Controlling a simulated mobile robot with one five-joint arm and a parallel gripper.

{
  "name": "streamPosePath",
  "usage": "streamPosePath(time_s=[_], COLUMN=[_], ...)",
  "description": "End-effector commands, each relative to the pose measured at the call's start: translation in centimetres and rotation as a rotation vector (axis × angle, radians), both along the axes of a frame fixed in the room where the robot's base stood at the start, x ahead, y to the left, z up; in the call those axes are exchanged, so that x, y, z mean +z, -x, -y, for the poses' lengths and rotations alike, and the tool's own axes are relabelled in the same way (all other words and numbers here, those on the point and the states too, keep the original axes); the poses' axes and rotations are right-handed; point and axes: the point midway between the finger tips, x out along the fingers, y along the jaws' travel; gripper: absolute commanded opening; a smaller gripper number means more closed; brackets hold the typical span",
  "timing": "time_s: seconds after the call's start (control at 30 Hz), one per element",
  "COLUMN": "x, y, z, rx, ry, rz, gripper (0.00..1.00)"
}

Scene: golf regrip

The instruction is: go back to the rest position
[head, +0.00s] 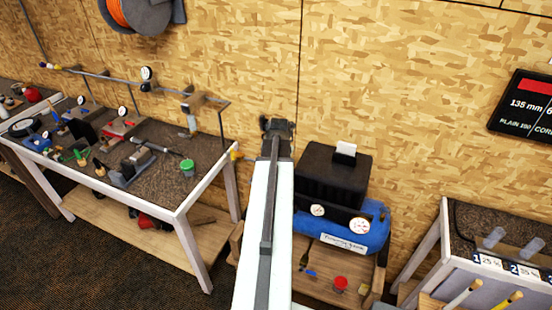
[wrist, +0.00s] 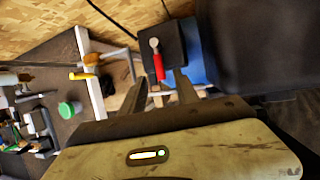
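My arm stretches up the middle of the head view, and my gripper (head: 277,128) shows as a dark shape at its far end, in front of the chipboard wall. In the wrist view my gripper (wrist: 159,78) has its two fingers apart. No object is clearly held between them. A red-handled part with a round metal end (wrist: 157,60) shows in line with the gap, seemingly beyond the fingertips.
A workbench (head: 205,183) with tools and a green-lidded tub (head: 187,167) stands left. A blue compressor (head: 342,238) with a black top is just right of my arm. A rack table (head: 444,225) stands at the right, below a wall display (head: 524,103).

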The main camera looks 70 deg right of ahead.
Motion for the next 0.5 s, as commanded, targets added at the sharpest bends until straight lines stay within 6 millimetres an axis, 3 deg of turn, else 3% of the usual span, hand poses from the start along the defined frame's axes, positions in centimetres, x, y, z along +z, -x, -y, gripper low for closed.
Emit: streamPosePath(time_s=[0.03, 0.13, 0.5], x=[1.9, 2.9, 2.7], y=[0.3, 0.5, 0.6], z=[-0.6, -1.1, -1.1], rx=[0.000, 0.000, -0.001], ry=[0.000, -0.001, -0.001], rz=[0.000, 0.000, 0.000], gripper=[0.37, 0.37, 0.37])
